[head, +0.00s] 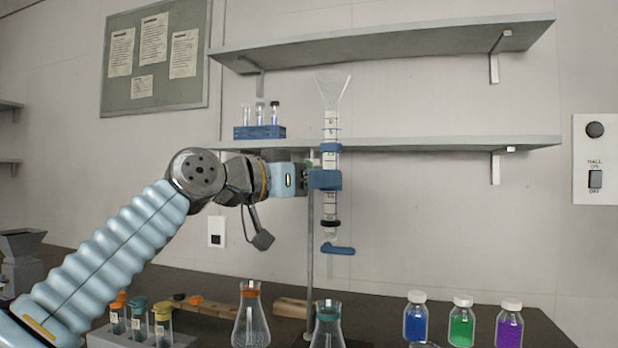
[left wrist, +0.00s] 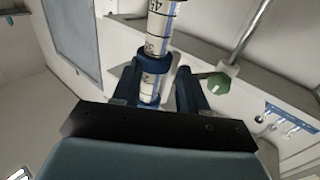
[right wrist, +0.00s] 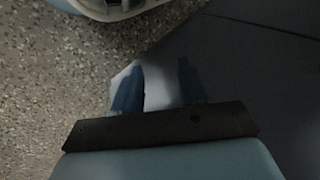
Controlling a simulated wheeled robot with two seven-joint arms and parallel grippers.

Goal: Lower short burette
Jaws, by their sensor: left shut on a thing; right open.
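The short burette (head: 330,125) is a clear graduated tube with a flared funnel top, blue bands and a blue stopcock (head: 338,249) at its foot. It stands upright beside a thin metal stand rod (head: 310,240). My left gripper (head: 312,180) is shut on the burette at its blue middle collar (head: 326,180). In the left wrist view the burette (left wrist: 153,45) sits between the fingers of my left gripper (left wrist: 158,88), and a green knob (left wrist: 217,83) shows on the rod. My right gripper (right wrist: 158,92) is open and empty, seen only in the right wrist view.
Two conical flasks (head: 251,318) (head: 327,328) stand on the dark bench below, near the rod. Blue, green and purple bottles (head: 415,318) stand at the right. A rack with capped tubes (head: 140,322) is at the left. Shelves (head: 440,144) run along the wall behind.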

